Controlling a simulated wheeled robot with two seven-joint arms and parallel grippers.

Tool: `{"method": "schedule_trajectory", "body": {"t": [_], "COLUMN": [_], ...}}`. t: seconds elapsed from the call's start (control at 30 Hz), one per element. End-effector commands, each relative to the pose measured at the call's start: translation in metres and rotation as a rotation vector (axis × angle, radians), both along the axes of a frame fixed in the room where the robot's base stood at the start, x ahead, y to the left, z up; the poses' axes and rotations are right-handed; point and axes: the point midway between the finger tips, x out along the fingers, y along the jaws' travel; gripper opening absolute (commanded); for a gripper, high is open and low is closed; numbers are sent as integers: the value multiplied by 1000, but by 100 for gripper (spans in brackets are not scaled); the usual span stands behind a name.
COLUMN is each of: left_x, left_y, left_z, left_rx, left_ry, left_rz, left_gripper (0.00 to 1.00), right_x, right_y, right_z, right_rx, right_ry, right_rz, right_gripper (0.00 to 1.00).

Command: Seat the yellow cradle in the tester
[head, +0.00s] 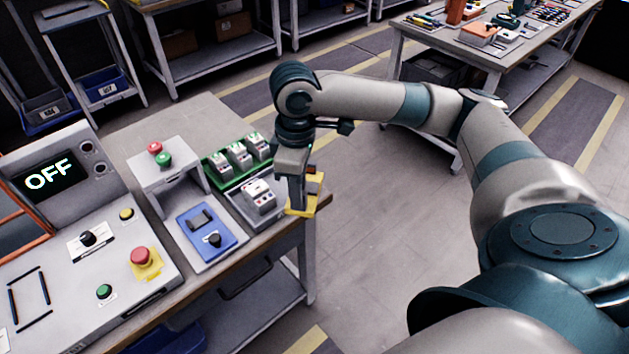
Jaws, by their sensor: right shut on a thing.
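The yellow cradle (311,207) is at the right end of the bench, with a small grey and orange part showing above it. My right gripper (296,203) points down and is shut on the cradle, hiding part of it. I cannot tell whether the cradle touches the bench. To the left, a grey stand (176,178) with red and green buttons rises behind a blue plate (205,230) with a black knob and block. This looks like the tester, and it is apart from the cradle. My left gripper is not in view.
A green tray (216,176) with several grey units is left of my right gripper. A grey tray (236,205) holds one unit (260,197) close beside the cradle. A grey console (90,262) reads OFF at the left. The bench's right edge is near the gripper.

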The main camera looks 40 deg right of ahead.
Motion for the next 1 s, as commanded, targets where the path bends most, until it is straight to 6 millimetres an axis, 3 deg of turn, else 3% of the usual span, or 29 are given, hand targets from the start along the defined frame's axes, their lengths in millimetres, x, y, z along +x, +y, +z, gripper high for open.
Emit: {"method": "schedule_trajectory", "body": {"t": [0.2,0.5,0.7,1.0], "left_x": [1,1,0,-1], "left_y": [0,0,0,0], "left_z": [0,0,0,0], "left_rx": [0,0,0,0], "left_ry": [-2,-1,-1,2], "left_rz": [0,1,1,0], "left_gripper": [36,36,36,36], "right_x": [-5,-13,-15,-15], "right_y": [34,67,74,74], "right_z": [5,11,12,12], "right_rx": [-9,-24,-31,-31], "right_ry": [2,0,-2,-2], "right_rz": [-292,-626,-721,-732], "right_gripper": [0,0,0,0]}}
